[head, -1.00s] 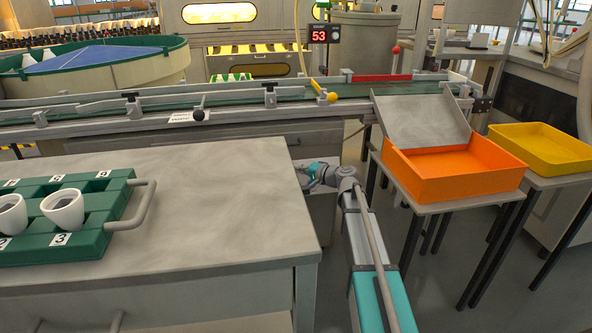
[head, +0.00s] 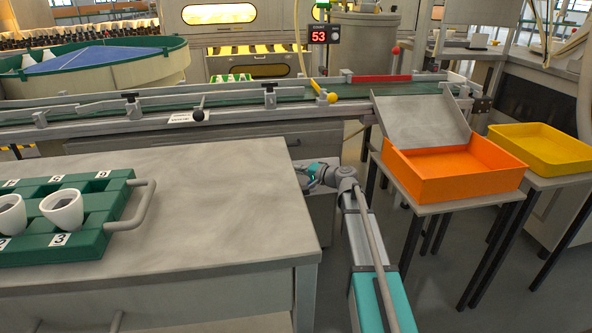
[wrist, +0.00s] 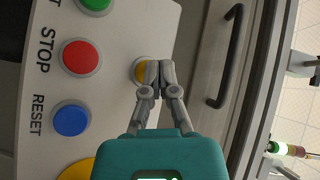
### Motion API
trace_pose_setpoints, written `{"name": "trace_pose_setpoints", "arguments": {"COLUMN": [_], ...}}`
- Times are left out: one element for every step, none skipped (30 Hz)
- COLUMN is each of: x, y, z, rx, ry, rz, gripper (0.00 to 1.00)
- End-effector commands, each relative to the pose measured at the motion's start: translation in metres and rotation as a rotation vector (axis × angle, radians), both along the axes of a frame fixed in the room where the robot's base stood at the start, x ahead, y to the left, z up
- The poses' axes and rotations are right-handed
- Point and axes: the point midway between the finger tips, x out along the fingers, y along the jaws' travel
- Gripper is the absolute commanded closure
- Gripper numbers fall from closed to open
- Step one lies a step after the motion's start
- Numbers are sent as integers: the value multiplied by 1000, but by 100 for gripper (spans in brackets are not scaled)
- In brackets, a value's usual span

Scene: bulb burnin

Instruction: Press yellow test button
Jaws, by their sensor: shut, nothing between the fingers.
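In the wrist view a light control panel (wrist: 112,28) carries a round yellow button (wrist: 139,70) in a pale ring. My gripper (wrist: 159,68) is shut and empty, its fingertips over the right part of this button and hiding it; I cannot tell whether they touch or press it. No label for this button is readable. A larger yellow part (wrist: 76,170) shows at the bottom edge, partly hidden by my gripper's body. In the head view my gripper is low beside the grey table's right edge, and the panel's buttons are not visible there.
A red STOP button (wrist: 81,56), a blue RESET button (wrist: 71,119) and a green button (wrist: 96,3) are on the same panel. A dark handle (wrist: 228,55) is right of my fingers. The grey table (head: 200,190) and orange bin (head: 455,188) flank my arm.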

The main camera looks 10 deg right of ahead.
Motion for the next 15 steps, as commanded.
{"name": "trace_pose_setpoints", "arguments": {"x": [-2,-3,-5,-6,-7,-8,-9,-10,-11,-11,-12,-12,-12,-12,-12], "y": [0,0,0,0,0,0,0,0,0,0,0,0,0,0,0], "z": [2,2,3,4,4,5,6,6,7,7,7,7,7,7,7], "rx": [0,0,0,0,0,0,0,0,0,0,0,0,0,0,0], "ry": [0,0,0,0,0,0,0,0,0,0,0,0,0,0,0], "rz": [0,0,0,0,0,0,0,0,0,0,0,0,0,0,0], "gripper": [100,100,100,100,100,100,100,100,100,100,100,100,100,100,100]}}
